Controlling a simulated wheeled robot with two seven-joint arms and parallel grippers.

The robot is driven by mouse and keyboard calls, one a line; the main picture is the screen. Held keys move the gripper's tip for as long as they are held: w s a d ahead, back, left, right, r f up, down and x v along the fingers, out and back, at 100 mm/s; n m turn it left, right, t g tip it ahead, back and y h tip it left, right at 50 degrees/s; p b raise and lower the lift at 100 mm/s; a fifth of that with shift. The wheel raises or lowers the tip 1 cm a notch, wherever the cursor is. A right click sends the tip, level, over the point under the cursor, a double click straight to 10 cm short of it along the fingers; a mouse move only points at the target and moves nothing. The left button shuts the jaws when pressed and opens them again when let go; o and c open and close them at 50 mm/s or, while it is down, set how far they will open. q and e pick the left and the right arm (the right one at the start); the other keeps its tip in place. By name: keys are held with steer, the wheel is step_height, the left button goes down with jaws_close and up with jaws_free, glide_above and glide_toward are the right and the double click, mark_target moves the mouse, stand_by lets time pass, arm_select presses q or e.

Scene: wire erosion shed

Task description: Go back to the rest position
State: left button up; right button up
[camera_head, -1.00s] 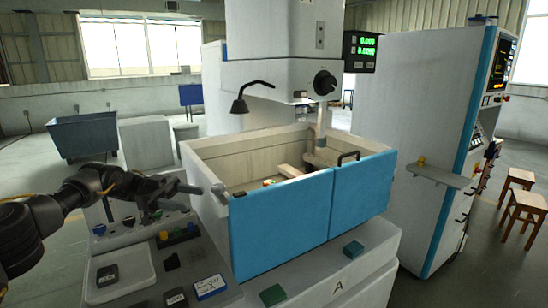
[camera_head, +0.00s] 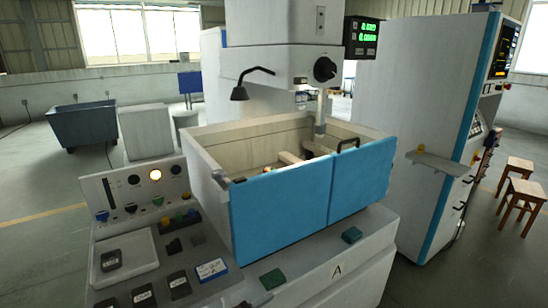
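Neither of my grippers shows in the head view now. The wire erosion machine stands in front of me. Its tank (camera_head: 204,160) has blue front doors (camera_head: 285,205), which are closed. The control panel (camera_head: 133,194) at the left is fully visible, with a round lamp (camera_head: 155,175) glowing warm white and several coloured knobs. A digital readout (camera_head: 361,36) shows green digits at the upper right.
A white tray (camera_head: 125,262) with a dark block lies on the console at the lower left, beside several more dark blocks. A tall cabinet (camera_head: 400,110) stands right, with wooden stools (camera_head: 522,205) beyond. A grey bin (camera_head: 82,128) stands far left. Floor at the left is clear.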

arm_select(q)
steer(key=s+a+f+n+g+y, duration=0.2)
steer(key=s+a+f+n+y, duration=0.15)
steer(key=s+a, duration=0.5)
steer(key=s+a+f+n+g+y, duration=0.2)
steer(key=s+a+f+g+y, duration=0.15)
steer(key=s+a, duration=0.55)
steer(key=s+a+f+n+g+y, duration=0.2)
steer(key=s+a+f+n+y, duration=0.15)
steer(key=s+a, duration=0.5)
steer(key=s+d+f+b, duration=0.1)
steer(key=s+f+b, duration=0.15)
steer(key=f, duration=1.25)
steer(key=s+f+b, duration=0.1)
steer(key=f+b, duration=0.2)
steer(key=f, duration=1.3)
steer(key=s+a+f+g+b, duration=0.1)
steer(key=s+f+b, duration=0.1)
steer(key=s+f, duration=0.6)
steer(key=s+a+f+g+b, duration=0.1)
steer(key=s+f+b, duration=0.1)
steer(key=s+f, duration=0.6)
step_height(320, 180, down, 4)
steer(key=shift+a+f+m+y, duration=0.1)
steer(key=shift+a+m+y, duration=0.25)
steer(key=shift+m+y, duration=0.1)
